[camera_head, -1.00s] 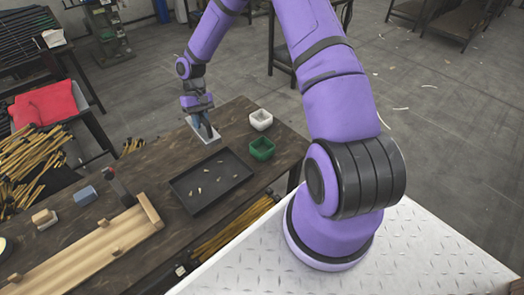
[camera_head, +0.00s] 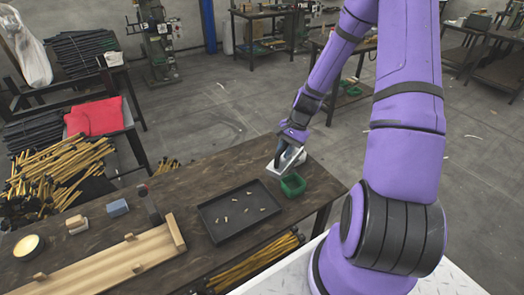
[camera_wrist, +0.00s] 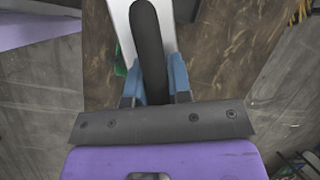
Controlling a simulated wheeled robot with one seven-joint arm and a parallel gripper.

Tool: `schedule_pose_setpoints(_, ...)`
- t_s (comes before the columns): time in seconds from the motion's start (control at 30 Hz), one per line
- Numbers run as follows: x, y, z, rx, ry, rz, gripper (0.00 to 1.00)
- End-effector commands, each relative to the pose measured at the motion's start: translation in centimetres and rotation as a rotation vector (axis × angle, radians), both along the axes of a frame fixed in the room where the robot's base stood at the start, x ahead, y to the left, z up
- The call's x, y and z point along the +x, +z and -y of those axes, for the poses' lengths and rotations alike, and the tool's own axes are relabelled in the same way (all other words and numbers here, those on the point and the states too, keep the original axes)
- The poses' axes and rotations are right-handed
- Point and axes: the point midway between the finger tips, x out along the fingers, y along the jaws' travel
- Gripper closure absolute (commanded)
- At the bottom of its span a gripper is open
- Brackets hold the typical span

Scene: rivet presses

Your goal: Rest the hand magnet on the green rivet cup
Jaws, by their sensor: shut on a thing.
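The hand magnet has a pale flat plate (camera_wrist: 172,20) and a black bar handle (camera_wrist: 148,45). My gripper (camera_wrist: 155,84) is shut on the handle, with a blue finger pad on each side. In the head view my gripper (camera_head: 289,153) holds the magnet (camera_head: 297,163) just behind the green rivet cup (camera_head: 293,186). The cup stands upright on the table, at the right of the black tray. In the wrist view a sliver of the green cup (camera_wrist: 120,60) shows left of the plate, partly hidden. I cannot tell how high the plate is above the table.
The black tray (camera_head: 214,233) holds several small pale bits. The white cup is not visible now.

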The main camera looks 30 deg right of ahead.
Motion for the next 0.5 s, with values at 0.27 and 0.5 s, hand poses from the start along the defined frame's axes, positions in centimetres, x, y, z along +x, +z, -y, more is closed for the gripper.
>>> schedule_pose_setpoints(0.27, -2.3, 0.3, 2.3, 0.000, -0.194, 0.000, 1.00)
schedule_pose_setpoints(0.5, -2.5, 0.3, 2.5, 0.000, -0.210, 0.001, 1.00)
